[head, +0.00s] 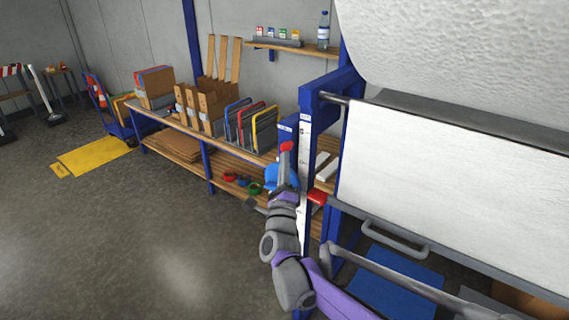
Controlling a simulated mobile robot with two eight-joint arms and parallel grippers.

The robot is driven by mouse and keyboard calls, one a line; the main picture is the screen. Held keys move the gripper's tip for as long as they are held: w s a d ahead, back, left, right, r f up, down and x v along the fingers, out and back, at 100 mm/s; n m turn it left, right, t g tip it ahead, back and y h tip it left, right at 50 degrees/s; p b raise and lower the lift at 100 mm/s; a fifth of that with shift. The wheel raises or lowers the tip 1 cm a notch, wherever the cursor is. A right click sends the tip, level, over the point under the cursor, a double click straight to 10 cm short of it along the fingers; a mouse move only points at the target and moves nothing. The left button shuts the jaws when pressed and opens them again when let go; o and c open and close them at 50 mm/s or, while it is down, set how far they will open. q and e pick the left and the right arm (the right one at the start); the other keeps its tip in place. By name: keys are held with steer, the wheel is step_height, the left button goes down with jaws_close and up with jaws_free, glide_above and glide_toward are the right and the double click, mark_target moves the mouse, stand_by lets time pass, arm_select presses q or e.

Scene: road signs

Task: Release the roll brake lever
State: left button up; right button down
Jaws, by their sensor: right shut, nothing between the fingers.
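The roll brake lever shows as a red knob (287,146) near the top of the blue frame's left post. The lever's shaft below the knob is hard to tell apart from my gripper. My right gripper (284,178) is shut and empty, just below the red knob and pointing up. I cannot tell whether it touches the lever. A blue rounded part (272,177) shows just behind the gripper and is partly hidden by it. The big white roll (460,45) fills the upper right, with a white sheet (440,170) hanging below. My left gripper is not in view.
The blue frame post (304,150) stands right of my gripper, with a red end piece (317,197) and a grey bar handle (395,238). A wooden workbench (180,147) with boxes and folders runs behind.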

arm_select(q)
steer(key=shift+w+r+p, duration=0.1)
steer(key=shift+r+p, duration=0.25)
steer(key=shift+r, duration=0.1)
arm_select(e)
steer(key=shift+w+a+r+n+g+y, duration=0.15)
steer(key=shift+r+n+g+y, duration=0.25)
steer(key=shift+n+y, duration=0.3)
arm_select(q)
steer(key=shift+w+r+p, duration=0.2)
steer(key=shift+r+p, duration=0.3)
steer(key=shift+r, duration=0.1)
arm_select(e)
steer(key=n+g, duration=0.1)
steer(key=w+a+r+n+g, duration=0.1)
steer(key=n, duration=0.1)
steer(key=a+n+g+y, duration=0.1)
steer(key=n, duration=0.1)
steer(key=shift+w+a+r, duration=0.25)
steer(key=shift+w+r, duration=0.1)
steer(key=shift+r, duration=0.05)
steer(key=shift+s+d, duration=0.1)
